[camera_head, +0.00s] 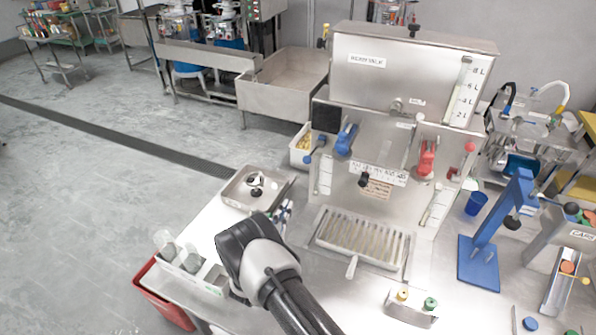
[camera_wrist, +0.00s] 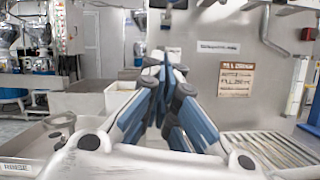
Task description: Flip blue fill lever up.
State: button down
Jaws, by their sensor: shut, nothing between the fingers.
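The steel machine (camera_head: 372,75) has a blue lever handle (camera_head: 347,138) on the left of its front panel. A smaller lever with a blue ball knob (camera_head: 308,160) sticks out at the panel's left edge; I cannot tell which of the two is the fill lever. A red handle (camera_head: 427,158) is on the right. In the wrist view my gripper (camera_wrist: 165,62) is shut and empty, its fingertips together in front of the panel's left side.
A drip grate (camera_head: 362,238) lies below the panel. A steel tray (camera_head: 258,190) with a tamper-like tool is on the table's left. A blue stand (camera_head: 478,262) is on the right. A printed label (camera_wrist: 237,78) is on the panel. Floor is free at left.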

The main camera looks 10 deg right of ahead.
jog(key=shift+d, duration=0.1)
send_near(313, 152)
jog(key=shift+w+d+f+p, duration=0.15)
jog(key=shift+w+d+f, duration=0.05)
jog(key=shift+w, duration=0.35)
jog(key=shift+w+d+f+p, duration=0.1)
jog(key=shift+w+d+f, duration=0.15)
jog(key=shift+w, duration=0.3)
jog(key=shift+w+d+f+p, duration=0.15)
jog(key=shift+w+d+f, duration=0.05)
jog(key=shift+w, duration=0.35)
jog(key=shift+r, duration=0.15)
